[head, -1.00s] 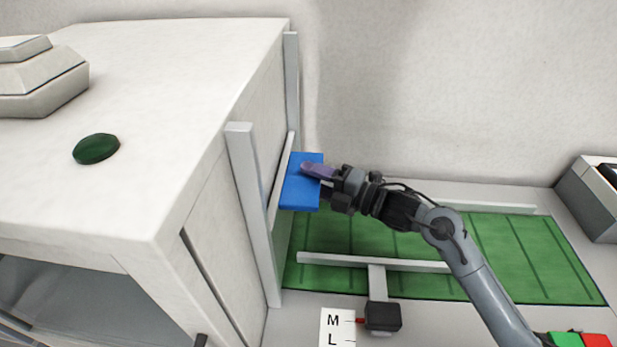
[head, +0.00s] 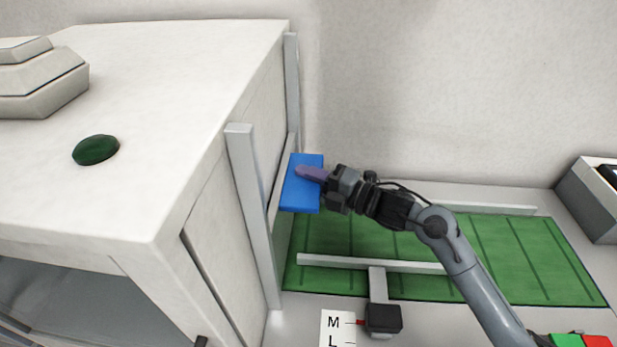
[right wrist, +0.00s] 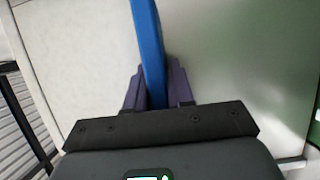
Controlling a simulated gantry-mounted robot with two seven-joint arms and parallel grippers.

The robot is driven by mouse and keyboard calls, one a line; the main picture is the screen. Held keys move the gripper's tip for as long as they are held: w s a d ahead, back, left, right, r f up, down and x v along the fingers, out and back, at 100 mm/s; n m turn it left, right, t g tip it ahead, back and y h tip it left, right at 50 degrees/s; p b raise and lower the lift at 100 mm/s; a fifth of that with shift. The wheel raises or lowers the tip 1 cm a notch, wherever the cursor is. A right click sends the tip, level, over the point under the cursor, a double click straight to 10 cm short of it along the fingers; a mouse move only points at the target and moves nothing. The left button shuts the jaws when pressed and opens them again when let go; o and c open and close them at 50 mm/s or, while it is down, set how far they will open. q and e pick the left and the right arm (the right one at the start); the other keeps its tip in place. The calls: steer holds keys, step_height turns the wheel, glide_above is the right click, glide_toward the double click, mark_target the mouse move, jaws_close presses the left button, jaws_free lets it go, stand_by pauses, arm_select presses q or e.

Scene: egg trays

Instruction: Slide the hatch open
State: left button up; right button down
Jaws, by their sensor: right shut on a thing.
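The hatch is a panel on the right side of the white machine, between two upright grey rails (head: 252,215). A flat blue handle (head: 302,197) sticks out from the panel to the right. My right gripper (head: 308,173) is shut on the blue handle, one finger lying across its top. In the right wrist view the blue handle (right wrist: 149,50) runs between the two purple fingers, edge-on. The lower finger is hidden under the handle in the head view. My left gripper is not in view.
A green conveyor belt (head: 460,262) with grey guide rails lies below and right of the hatch. A small black box (head: 383,319) and an M/L label (head: 336,327) are at the front. A grey box stands far right.

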steer(key=shift+r, duration=0.1)
step_height(320, 180, up, 18)
steer(key=p, duration=1)
steer(key=shift+r, duration=0.25)
steer(key=c, duration=1.1)
jaws_free()
steer(key=shift+f, duration=0.1)
steer(key=v, duration=1.1)
steer(key=shift+a, duration=0.1)
